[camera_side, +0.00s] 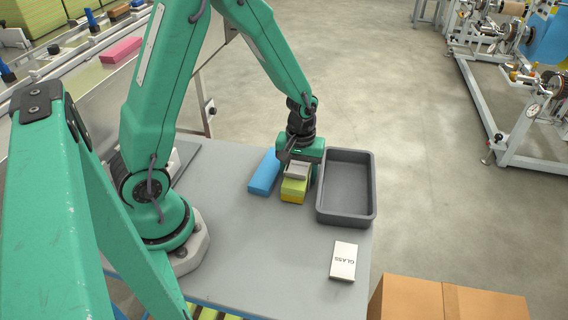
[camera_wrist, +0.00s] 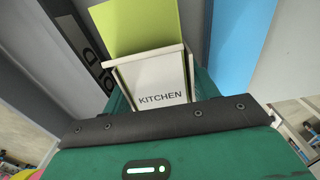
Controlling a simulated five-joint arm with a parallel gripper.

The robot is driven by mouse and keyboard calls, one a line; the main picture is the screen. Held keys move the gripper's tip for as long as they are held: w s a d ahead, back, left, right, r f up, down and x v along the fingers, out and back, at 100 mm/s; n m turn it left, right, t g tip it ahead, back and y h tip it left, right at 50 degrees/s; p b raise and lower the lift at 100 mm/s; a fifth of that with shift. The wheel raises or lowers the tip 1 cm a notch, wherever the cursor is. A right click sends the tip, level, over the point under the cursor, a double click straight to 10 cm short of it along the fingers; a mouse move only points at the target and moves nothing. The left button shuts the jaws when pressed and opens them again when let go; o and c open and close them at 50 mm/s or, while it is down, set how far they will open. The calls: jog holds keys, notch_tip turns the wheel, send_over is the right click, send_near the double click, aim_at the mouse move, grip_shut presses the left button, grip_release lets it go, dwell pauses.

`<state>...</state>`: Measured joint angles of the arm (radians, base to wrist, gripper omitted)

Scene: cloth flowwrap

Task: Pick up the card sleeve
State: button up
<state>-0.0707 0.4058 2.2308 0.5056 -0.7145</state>
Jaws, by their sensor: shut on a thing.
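My gripper (camera_side: 299,158) points down at the table and is shut on a white card sleeve (camera_side: 297,171). In the wrist view the sleeve (camera_wrist: 150,75) is boxy, reads KITCHEN and sits between the green fingers. A yellow-green block (camera_side: 294,189) with a yellow lower edge is directly below the sleeve in the side view. It also shows beyond the sleeve in the wrist view (camera_wrist: 133,28). I cannot tell whether sleeve and block touch. A second white card piece (camera_side: 343,262), marked GLASS, lies flat near the table's front right.
A blue block (camera_side: 264,172) lies just left of my gripper. A dark grey tray (camera_side: 322,205) stands close on the right, and it looks empty. A conveyor runs at the back left.

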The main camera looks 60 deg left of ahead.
aim_at(300, 165)
jog(key=shift+r, duration=1.5)
jog(key=s+d+r, duration=0.5)
jog(key=d+r, duration=0.3)
jog(key=d, duration=0.2)
jog(key=shift+s+d, duration=0.15)
jog(key=shift+d, duration=0.1)
